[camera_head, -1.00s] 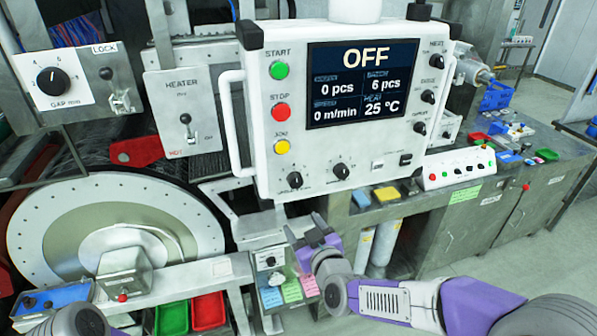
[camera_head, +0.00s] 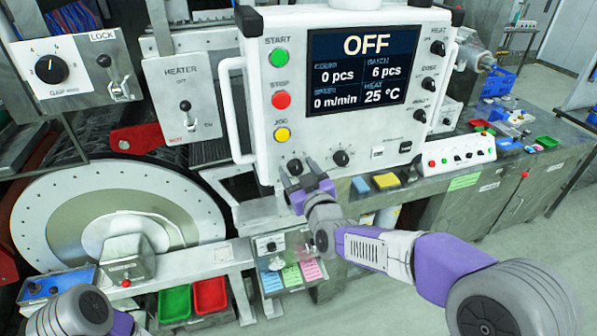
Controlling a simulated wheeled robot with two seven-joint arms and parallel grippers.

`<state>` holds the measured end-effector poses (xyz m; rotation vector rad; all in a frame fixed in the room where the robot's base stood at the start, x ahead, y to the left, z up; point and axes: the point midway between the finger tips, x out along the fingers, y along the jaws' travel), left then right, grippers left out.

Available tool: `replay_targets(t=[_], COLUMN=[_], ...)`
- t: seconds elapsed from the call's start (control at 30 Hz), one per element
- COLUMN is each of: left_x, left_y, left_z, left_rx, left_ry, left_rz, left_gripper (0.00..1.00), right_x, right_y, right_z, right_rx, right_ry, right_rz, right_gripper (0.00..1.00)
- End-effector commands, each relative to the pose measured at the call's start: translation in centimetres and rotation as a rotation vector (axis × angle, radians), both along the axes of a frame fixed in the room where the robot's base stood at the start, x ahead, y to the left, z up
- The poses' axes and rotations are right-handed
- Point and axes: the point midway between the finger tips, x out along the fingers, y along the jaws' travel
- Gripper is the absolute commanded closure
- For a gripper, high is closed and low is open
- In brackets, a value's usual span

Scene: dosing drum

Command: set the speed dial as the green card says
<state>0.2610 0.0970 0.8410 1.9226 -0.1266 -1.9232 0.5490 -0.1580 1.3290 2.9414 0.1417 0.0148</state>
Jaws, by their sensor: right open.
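The white control panel (camera_head: 258,110) hangs in the middle, with a screen (camera_head: 363,68) reading OFF, 0 m/min, 0 pcs, 6 pcs and 25 °C. Two black dials sit on its lower edge, a left dial (camera_head: 294,165) and a right dial (camera_head: 340,158); their labels are too small to read. My right gripper (camera_head: 296,174) is open at the left dial, its fingers partly covering it; I cannot tell whether they touch it. A green card (camera_head: 291,275) lies between a blue and a pink card below the panel; its writing is unreadable. My left gripper is out of view.
START, STOP and JOG buttons (camera_head: 282,135) run up the panel's left side, close above the gripper. A small control box (camera_head: 462,155) stands on the bench at right, above another green label (camera_head: 464,181). A large drum disc (camera_head: 60,225) fills the left.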

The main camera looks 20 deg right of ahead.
Motion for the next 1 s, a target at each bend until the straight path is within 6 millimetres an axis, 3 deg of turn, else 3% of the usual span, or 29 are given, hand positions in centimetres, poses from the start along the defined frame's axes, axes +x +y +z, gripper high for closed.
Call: replay_targets(t=[0.23,0.6,1.0], left_x=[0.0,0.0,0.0], left_y=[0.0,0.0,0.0], left_z=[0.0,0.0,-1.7], left_rx=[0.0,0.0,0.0], left_ry=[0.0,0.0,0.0], left_rz=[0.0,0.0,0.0], left_gripper=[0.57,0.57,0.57], right_x=[0.1,0.0,0.1], right_y=[0.0,0.0,0.0], right_z=[0.0,0.0,-0.3], right_rx=[0.0,0.001,0.091], right_ry=[0.0,0.0,0.002], right_rz=[0.0,0.0,0.0], right_gripper=[0.37,0.91,0.91])
